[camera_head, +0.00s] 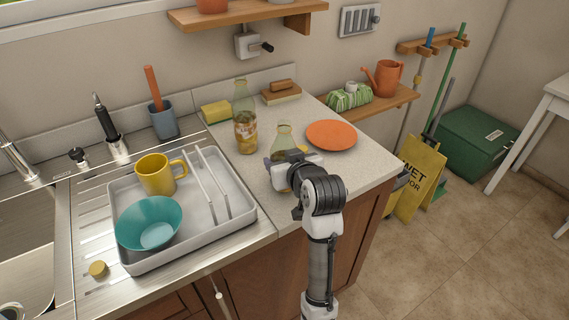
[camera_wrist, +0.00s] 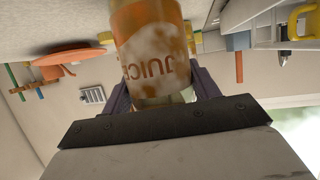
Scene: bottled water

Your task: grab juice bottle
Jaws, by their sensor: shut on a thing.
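A clear juice bottle (camera_head: 284,135) stands on the counter, its lower part hidden behind my gripper (camera_head: 288,172) in the head view. In the wrist view, which is upside down, the bottle (camera_wrist: 152,45) with its JUICE label is between the two fingers, and my gripper (camera_wrist: 160,88) is shut on it. A second bottle (camera_head: 245,128) with orange-brown contents and a label stands upright to the left and farther back, apart from my gripper.
An orange plate (camera_head: 331,134) lies close to the right of the held bottle. A dish tray (camera_head: 247,213) with a yellow mug (camera_head: 157,174) and teal bowl (camera_head: 148,222) is at left. The counter's front right is clear.

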